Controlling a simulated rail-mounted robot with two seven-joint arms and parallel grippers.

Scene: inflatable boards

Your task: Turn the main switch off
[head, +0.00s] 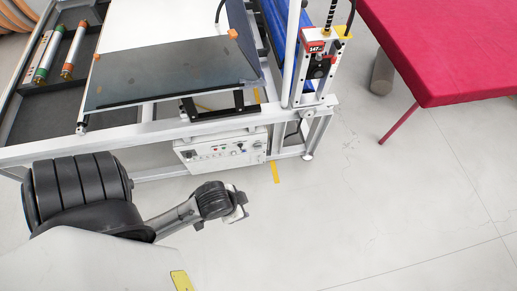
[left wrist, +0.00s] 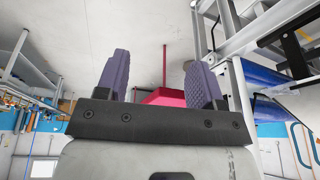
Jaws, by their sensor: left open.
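A white control box (head: 222,149) hangs low under the machine frame in the head view. Its front panel carries several small knobs, buttons and lights. Which one is the main switch, and its position, is too small to tell. My left gripper (head: 238,208) is below and in front of the box, apart from it, over the floor. In the left wrist view the two purple fingers of my left gripper (left wrist: 160,78) are spread apart with nothing between them. The control box does not show in that view. My right gripper is not in view.
The machine's grey metal frame rail (head: 150,133) runs just above the box, with a leg (head: 318,133) at its right. A dark sloped panel (head: 165,73) sits above. A red-covered table (head: 450,45) stands at the right. The floor (head: 390,210) is clear there.

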